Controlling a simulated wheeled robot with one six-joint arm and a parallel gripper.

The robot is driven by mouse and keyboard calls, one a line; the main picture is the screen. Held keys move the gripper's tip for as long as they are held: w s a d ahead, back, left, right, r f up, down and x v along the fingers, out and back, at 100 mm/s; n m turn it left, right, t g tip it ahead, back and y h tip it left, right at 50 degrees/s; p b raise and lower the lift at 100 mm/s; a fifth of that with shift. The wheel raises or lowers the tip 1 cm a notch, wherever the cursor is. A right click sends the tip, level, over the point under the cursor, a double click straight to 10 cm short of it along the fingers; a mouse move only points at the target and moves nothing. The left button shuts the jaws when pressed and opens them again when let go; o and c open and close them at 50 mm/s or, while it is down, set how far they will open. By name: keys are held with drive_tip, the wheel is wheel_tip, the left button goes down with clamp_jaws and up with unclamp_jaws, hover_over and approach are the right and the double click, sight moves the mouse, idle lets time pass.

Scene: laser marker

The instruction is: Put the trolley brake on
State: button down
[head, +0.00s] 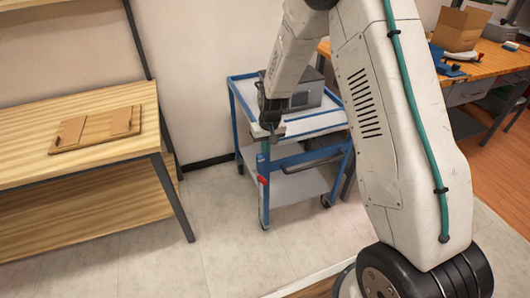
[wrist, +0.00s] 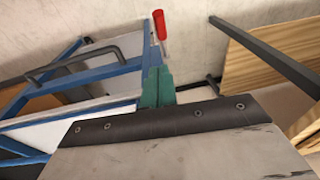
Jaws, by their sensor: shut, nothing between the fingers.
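The blue-framed trolley (head: 290,160) stands against the wall. A red brake handle (head: 262,180) sits on its front left leg; it also shows in the wrist view (wrist: 160,25), just beyond my fingertips. My gripper (head: 265,152) points down at the trolley's front left corner, above the red handle. In the wrist view my teal fingers (wrist: 155,75) are together and empty, beside the blue frame. A small gap seems to part them from the handle; I cannot tell whether they touch the frame. The handle's pivot is not clear.
A grey box (head: 305,97) stands on the trolley's upper shelf. A wooden bench (head: 85,165) with a board is on the left. Another workbench (head: 490,65) with a cardboard box is at the right. Floor (head: 240,255) in front of the trolley is clear.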

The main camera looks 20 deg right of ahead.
hover_over(262, 177)
drive_tip(key=f, duration=0.9)
drive_tip(key=shift+d+f, duration=0.3)
drive_tip(key=shift+f, duration=0.1)
drive_tip(key=shift+s+a+f, duration=0.1)
drive_tip(key=shift+s+f, duration=0.1)
drive_tip(key=shift+f, duration=0.15)
drive_tip(key=shift+s+f, duration=0.15)
drive_tip(key=shift+f, duration=0.2)
drive_tip(key=shift+a, duration=0.15)
